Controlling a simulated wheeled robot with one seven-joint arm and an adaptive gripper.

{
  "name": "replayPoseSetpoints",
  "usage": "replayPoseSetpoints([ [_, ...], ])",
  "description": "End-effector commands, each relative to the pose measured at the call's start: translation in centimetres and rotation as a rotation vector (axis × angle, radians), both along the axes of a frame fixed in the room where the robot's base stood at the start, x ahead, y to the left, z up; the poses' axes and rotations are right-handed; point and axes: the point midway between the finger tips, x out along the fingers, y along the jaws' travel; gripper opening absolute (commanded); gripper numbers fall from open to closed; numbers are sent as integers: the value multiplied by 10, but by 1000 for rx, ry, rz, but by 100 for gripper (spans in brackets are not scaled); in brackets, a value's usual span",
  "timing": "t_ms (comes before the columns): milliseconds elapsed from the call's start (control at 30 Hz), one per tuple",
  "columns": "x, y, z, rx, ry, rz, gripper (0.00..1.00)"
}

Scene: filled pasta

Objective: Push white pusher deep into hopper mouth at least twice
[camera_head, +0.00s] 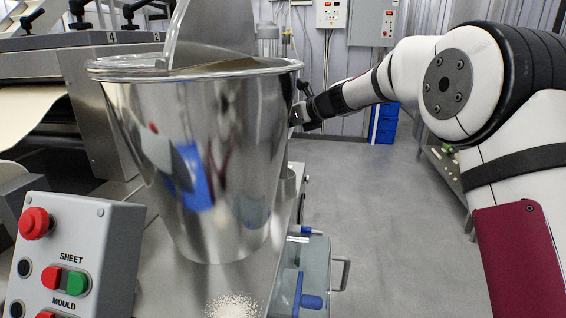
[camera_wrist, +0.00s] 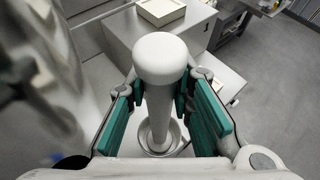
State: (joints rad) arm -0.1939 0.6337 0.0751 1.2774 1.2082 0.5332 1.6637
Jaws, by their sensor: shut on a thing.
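The white pusher (camera_wrist: 161,58) stands upright in the wrist view, with its round knob towards the camera. Its shaft runs down into or over a round steel cup-like ring (camera_wrist: 168,146); I cannot tell how deep its lower end sits. My gripper (camera_wrist: 161,92) has its green pads on both sides of the shaft below the knob and is shut on it. In the head view my gripper (camera_head: 303,116) is at the right behind a large steel vessel (camera_head: 205,140), which hides the pusher. I cannot tell whether this vessel or the ring is the hopper mouth.
A control box (camera_head: 70,250) with red and green buttons stands at front left, beside the sheet machine (camera_head: 85,60). A blue-grey box (camera_head: 305,275) with a handle is low at the right of the bench. Grey floor (camera_head: 385,230) is open beyond.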

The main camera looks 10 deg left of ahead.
Motion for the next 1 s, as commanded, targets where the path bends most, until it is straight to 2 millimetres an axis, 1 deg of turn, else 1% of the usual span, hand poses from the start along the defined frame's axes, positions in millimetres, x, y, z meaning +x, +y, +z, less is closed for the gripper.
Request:
replayPoseSetpoints([
  [33,-1,1,5,1,-2,0,0],
  [100,-1,1,9,0,-3,2,0],
  [1000,0,1,58,1,-3,1,0],
])
